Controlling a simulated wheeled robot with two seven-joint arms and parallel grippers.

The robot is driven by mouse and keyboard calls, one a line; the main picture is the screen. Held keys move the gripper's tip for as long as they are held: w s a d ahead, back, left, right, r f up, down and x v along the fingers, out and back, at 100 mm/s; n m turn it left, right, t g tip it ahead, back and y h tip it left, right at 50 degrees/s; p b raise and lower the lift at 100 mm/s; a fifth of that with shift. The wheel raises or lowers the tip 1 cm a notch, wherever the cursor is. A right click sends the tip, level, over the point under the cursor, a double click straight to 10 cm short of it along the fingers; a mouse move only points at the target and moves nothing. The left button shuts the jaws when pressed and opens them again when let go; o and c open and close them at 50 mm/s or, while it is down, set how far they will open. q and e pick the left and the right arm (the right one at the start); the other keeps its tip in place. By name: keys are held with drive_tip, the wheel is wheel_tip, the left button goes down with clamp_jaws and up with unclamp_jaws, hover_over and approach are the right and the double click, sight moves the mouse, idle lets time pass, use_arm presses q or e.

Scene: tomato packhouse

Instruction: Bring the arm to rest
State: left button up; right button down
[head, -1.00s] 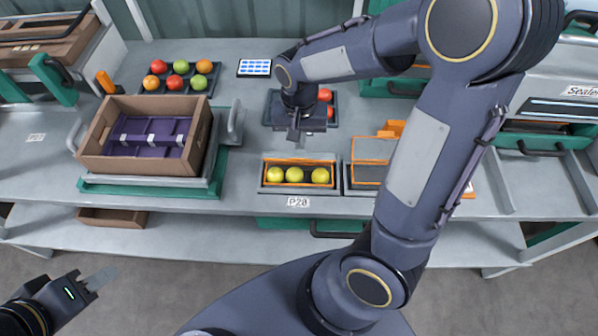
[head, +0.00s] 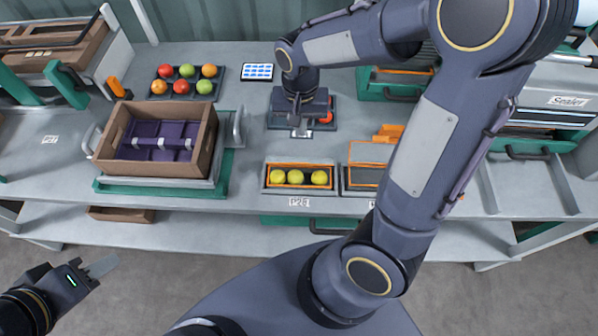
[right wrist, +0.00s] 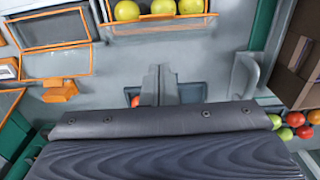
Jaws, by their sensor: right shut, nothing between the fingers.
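My right gripper (head: 298,131) is shut and empty. It points down above a small dark tray (head: 275,122) at the back middle of the bench, which it and my arm partly cover. Some red tomato (head: 327,117) shows in that tray beside the gripper. In the right wrist view the shut fingers (right wrist: 158,76) stand together over the bench, with nothing between them. My right arm is bent across the right half of the head view. My left gripper (head: 102,267) is at the lower left, in front of the bench; whether its jaws are open is unclear.
A cardboard box (head: 102,152) with a purple insert stands at left. A dark tray of mixed tomatoes (head: 218,90) lies behind it. An orange-rimmed punnet (head: 269,184) holds yellow tomatoes at the front; an open orange-lidded punnet (head: 362,178) is beside it. A sealer (head: 565,103) stands at right.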

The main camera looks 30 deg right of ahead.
drive_tip(key=s+a+r+n+t+y, duration=0.1)
drive_tip(key=s+r+n+t+y, duration=0.1)
drive_tip(key=s+r, duration=0.2)
drive_tip(key=s+a+r+n+t+y, duration=0.1)
drive_tip(key=s+r, duration=0.4)
drive_tip(key=s, duration=0.5)
drive_tip(key=n+t, duration=0.1)
drive_tip(key=t, duration=0.1)
drive_tip(key=shift+s+a+n+t+y, duration=0.3)
drive_tip(key=shift+s+a+y, duration=0.1)
